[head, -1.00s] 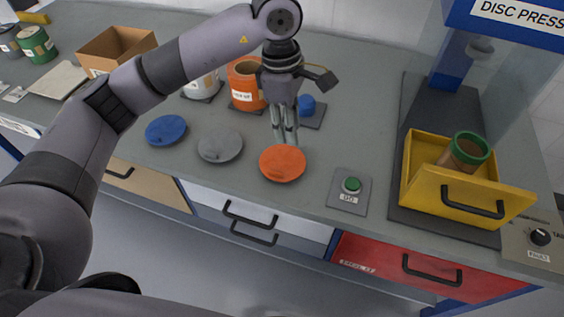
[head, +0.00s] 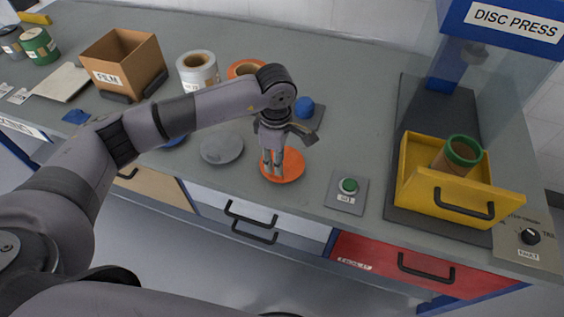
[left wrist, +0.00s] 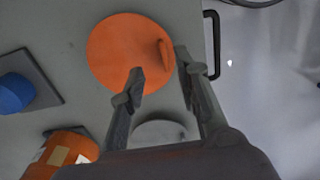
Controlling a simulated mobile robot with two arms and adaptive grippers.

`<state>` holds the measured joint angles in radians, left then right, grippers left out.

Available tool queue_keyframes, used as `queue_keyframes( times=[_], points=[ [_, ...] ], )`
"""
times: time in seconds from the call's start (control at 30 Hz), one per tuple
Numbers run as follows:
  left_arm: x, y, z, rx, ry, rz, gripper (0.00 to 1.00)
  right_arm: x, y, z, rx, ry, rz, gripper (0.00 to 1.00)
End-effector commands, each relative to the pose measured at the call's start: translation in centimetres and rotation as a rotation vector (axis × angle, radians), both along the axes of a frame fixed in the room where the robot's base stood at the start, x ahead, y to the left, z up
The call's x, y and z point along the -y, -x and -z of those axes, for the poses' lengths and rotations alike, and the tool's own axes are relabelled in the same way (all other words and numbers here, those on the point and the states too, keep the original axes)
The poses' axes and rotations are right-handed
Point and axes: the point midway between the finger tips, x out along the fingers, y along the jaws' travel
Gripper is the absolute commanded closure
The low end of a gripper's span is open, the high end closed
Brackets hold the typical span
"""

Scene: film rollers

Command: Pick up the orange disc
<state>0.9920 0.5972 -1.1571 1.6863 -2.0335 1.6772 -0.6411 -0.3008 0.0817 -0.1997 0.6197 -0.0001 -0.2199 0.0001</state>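The orange disc (head: 291,167) lies flat on the grey bench near its front edge; it also shows in the left wrist view (left wrist: 120,50), with a small raised tab near its right rim. My left gripper (head: 272,172) points down over the disc and hides part of it. In the left wrist view its two fingers (left wrist: 160,68) are spread apart, with the tab between and just beyond the tips. Nothing is held, and I cannot tell whether the fingers touch the disc. My right gripper is not in view.
A grey disc (head: 222,148) lies to the left, and a blue disc (head: 174,140) is mostly behind my arm. A green button box (head: 347,190) stands right of the orange disc. Farther right is a yellow drawer (head: 455,196) holding a green-rimmed roll. Film rolls stand behind.

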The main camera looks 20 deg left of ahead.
Motion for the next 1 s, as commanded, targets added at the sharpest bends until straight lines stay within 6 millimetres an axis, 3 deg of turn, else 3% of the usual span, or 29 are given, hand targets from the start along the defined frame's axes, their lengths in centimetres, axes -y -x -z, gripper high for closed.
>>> queue_keyframes(
  times=[0.13,0.3,0.57,1.0],
  points=[
    [-0.1,0.7,2.0,-0.007,0.0,-0.001,0.7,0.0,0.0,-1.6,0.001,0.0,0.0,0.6],
    [-0.1,0.6,4.1,-0.003,0.0,0.0,0.7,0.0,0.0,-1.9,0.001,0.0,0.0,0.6],
    [-0.1,0.5,4.5,0.0,0.0,0.0,0.7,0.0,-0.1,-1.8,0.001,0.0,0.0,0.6],
    [-0.1,0.5,4.5,-0.001,0.0,0.0,0.99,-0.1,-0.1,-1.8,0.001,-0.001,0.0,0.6]
  ],
)
